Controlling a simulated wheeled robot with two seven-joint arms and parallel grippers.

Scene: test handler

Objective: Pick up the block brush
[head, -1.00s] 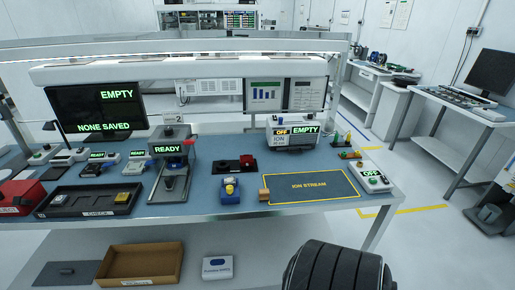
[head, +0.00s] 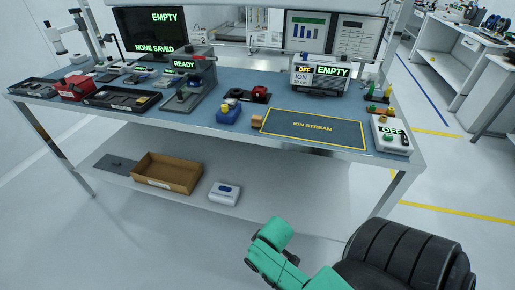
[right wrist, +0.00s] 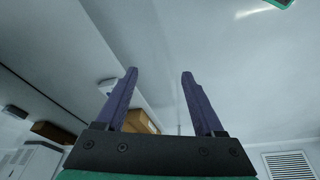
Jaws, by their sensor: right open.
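A small tan block (head: 257,121), which looks like the block brush, sits on the blue bench top at the left edge of the ion stream mat (head: 330,130). It is too small to make out bristles. My right gripper (right wrist: 158,75) shows in the right wrist view with its two purple fingers apart and nothing between them. In the head view my green and black right arm is low at the right, in front of the bench and well away from the block; its fingers cannot be made out there. My left gripper is in neither view.
A blue and yellow device (head: 229,112) stands left of the block. The ionizer (head: 319,74) is behind the mat and an OFF switch box (head: 391,136) at its right. The bench's front edge (head: 300,155) lies between my arm and the block. A cardboard box (head: 167,172) is on the lower shelf.

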